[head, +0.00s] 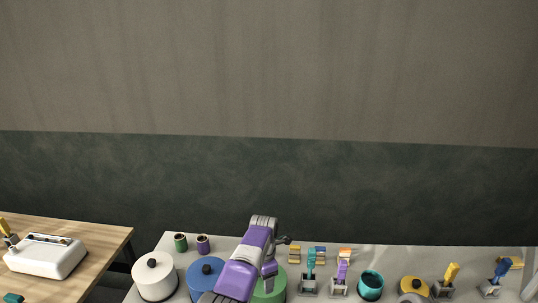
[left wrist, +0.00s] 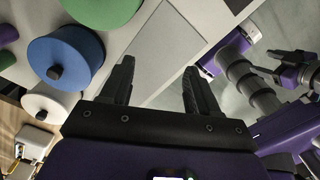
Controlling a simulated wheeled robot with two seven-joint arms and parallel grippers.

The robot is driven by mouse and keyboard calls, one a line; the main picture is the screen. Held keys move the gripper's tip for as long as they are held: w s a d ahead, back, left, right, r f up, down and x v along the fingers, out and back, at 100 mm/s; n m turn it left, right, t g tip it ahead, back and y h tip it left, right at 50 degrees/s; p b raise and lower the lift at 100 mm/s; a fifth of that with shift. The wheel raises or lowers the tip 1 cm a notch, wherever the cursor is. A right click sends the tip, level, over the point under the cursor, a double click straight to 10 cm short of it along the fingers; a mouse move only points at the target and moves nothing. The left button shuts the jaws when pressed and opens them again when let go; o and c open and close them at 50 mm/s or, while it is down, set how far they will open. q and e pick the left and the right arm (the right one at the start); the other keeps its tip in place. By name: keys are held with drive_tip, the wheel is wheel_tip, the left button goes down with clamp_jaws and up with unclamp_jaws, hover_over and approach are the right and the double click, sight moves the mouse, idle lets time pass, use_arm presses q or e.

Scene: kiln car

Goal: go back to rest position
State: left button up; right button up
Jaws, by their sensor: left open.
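My left arm (head: 247,262) rises from the bottom middle of the head view, in front of the table of canisters. My left gripper (left wrist: 160,88) is open in the left wrist view, with its two dark fingers apart and nothing between them. In that view it is above the grey table surface, to the right of the blue-lidded canister. What looks like my right gripper (left wrist: 288,68) shows dark at the right of the left wrist view, and its jaw opening is unclear. It does not show clearly in the head view.
The grey table holds white (head: 155,279), blue (head: 203,278) and green (head: 274,292) canisters, a teal cup (head: 370,284), a yellow-lidded pot (head: 414,287) and several small holders. A wooden table (head: 95,240) with a white box (head: 45,258) stands left. Space above is clear.

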use_arm(q)
drive_tip(key=s+a+f+m, duration=0.2)
drive_tip(key=a+f+m, duration=0.3)
drive_tip(key=f, duration=0.6)
drive_tip(key=s+a+f+m+h, duration=0.2)
drive_tip(key=s+a+f+m, duration=0.3)
drive_tip(key=s+f, duration=0.6)
drive_tip(key=s+d+f+m+h, duration=0.2)
drive_tip(key=s+m, duration=0.8)
drive_tip(key=s, duration=1)
wheel_tip(320, 180, down, 13)
drive_tip(key=b, duration=1.3)
drive_tip(key=shift+f+t, duration=0.15)
drive_tip(key=shift+t, duration=0.15)
use_arm(e)
wheel_tip(320, 180, down, 13)
